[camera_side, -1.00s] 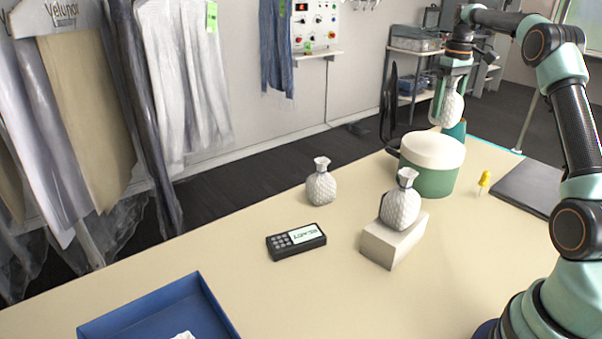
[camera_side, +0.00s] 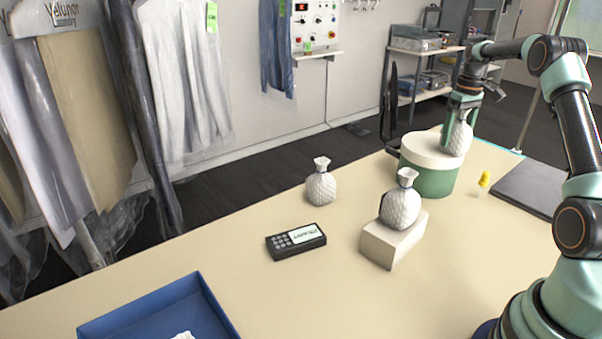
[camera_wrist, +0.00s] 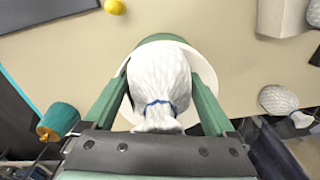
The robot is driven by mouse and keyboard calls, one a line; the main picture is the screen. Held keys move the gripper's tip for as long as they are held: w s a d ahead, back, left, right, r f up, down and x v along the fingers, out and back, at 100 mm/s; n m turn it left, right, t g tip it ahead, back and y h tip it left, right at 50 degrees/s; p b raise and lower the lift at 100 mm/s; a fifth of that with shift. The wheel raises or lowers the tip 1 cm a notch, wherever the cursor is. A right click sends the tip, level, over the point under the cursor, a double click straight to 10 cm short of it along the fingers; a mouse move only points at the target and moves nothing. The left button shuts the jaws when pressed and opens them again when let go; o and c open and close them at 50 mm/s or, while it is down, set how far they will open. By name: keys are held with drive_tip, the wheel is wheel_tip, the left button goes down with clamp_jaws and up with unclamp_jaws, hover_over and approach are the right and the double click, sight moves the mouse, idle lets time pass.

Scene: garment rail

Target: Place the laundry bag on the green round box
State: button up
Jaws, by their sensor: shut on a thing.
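My gripper (camera_side: 461,107) is shut on a white quilted laundry bag (camera_side: 460,137), with a finger on each side of it. The bag is over the right part of the white lid of the green round box (camera_side: 431,181); its bottom looks at or very near the lid, and I cannot tell whether it touches. In the wrist view the bag (camera_wrist: 160,78), tied with a blue string, hides most of the lid between the gripper's fingers (camera_wrist: 160,92). Two similar bags show in the side view: one (camera_side: 321,187) on the table, one (camera_side: 400,208) on a pale block.
The pale block (camera_side: 391,244) and a black keypad device (camera_side: 296,241) lie left of the box. A yellow pin-like object (camera_side: 484,179) and a dark flat slab (camera_side: 532,187) are at right. A blue tray (camera_side: 165,315) is at the front left. A teal item (camera_wrist: 58,121) stands near the box.

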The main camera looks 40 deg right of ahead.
drive_tip(key=shift+f, duration=0.15)
drive_tip(key=o, duration=1.3)
